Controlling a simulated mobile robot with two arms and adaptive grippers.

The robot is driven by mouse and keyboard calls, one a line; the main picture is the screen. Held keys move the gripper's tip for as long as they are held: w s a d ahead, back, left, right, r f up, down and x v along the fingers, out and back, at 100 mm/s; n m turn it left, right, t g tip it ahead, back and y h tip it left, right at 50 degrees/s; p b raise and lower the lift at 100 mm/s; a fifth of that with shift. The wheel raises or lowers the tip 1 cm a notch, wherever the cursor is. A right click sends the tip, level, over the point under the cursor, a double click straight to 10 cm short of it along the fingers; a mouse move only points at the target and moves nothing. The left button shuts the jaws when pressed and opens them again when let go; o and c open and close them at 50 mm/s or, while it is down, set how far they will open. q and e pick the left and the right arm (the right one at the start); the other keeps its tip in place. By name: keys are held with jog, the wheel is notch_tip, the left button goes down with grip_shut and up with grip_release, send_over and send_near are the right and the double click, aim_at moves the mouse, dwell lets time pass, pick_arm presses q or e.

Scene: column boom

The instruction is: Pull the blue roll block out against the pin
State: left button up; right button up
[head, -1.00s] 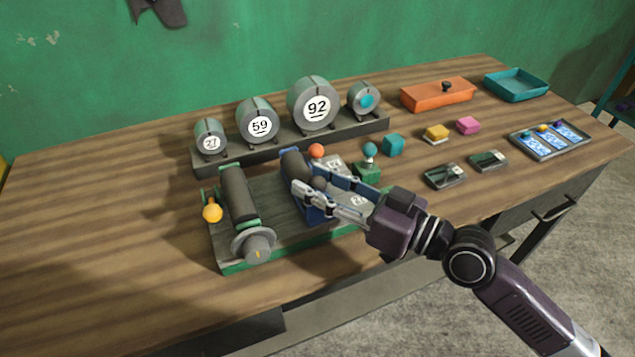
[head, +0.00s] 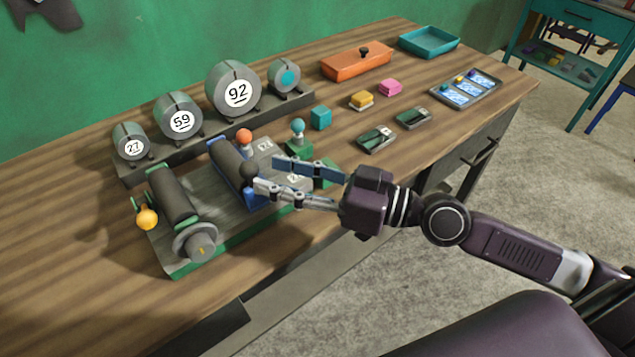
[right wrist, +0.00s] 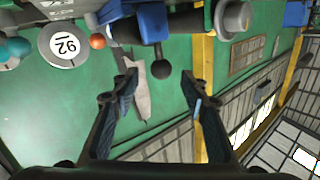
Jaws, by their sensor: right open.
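The blue roll block (head: 258,198) sits on the green-edged grey fixture on the bench, with a dark roller (head: 228,163) on it. The right wrist view shows the knob (right wrist: 161,69) below the blue block (right wrist: 152,25). My right gripper (head: 266,176) is open and empty; its fingertips are just right of the knob. In the right wrist view the gripper (right wrist: 158,80) points at the knob, with the fingers spread either side. I cannot make out the pin for sure. My left gripper is out of view.
A second dark roller (head: 172,195) with a grey wheel and yellow ball stands left. An orange ball (head: 243,136) and a teal-topped green block (head: 299,140) are close by. Numbered drums (head: 236,90) stand behind. Trays and small blocks lie right; the front left bench is clear.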

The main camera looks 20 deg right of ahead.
jog(key=v, duration=0.6)
jog(key=shift+s+d, duration=0.2)
dwell(0.6)
